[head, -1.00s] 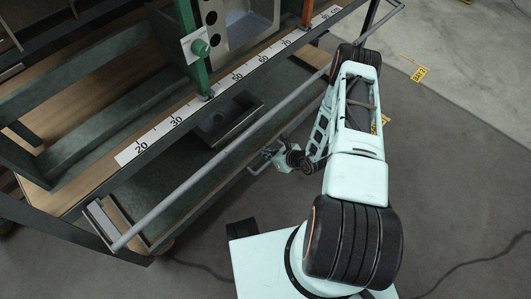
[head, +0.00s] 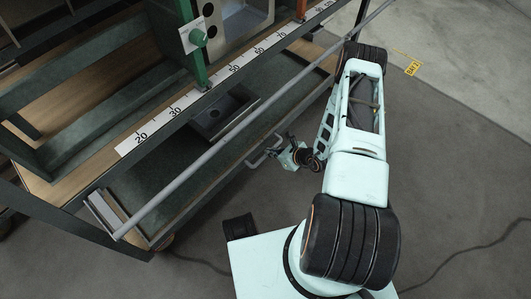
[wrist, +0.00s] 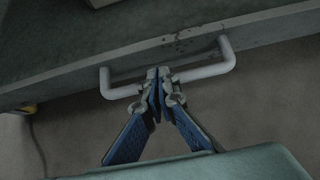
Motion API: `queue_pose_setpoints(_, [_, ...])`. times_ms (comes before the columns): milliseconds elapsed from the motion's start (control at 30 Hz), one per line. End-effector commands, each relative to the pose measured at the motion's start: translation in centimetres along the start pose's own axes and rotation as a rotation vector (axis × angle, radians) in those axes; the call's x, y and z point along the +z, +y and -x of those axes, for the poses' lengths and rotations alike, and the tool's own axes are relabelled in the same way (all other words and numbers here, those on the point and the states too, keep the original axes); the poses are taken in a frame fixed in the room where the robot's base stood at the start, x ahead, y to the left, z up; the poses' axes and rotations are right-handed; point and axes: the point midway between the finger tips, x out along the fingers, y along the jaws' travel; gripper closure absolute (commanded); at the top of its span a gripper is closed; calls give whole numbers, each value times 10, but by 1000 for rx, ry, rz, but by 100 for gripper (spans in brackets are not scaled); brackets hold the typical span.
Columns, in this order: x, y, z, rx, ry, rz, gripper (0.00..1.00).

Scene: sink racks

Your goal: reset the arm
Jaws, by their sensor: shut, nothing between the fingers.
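My gripper (head: 284,142) is shut and empty, at the end of my folded arm. In the wrist view its blue-padded fingers (wrist: 158,78) meet at the tips. The fingertips overlap the middle of a grey bar handle (wrist: 205,72) in that view; I cannot tell whether they touch it. The handle also shows in the head view (head: 262,157), just left of the gripper, on the front of a green drawer (head: 160,195).
The drawer stands out from under the workbench and holds a dark open box (head: 222,114). A long grey rail (head: 235,135) runs along the bench front, below a numbered scale (head: 190,102). A green post (head: 190,45) stands on the bench.

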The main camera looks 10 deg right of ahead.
Motion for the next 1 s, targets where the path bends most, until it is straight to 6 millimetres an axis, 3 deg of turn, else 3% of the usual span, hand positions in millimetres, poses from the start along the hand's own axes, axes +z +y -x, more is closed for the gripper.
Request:
queue_pose_setpoints(33, [3,-2,17,-2,2,-1,100])
queue_pose_setpoints(200, [3,-1,58,-2,1,-2,100])
queue_pose_setpoints(400, [2,-1,89,-2,1,0,100])
queue_pose_setpoints(833, [1,0,100,2,0,4,100])
queue_pose_setpoints(1000, [22,-11,112,59,17,151,100])
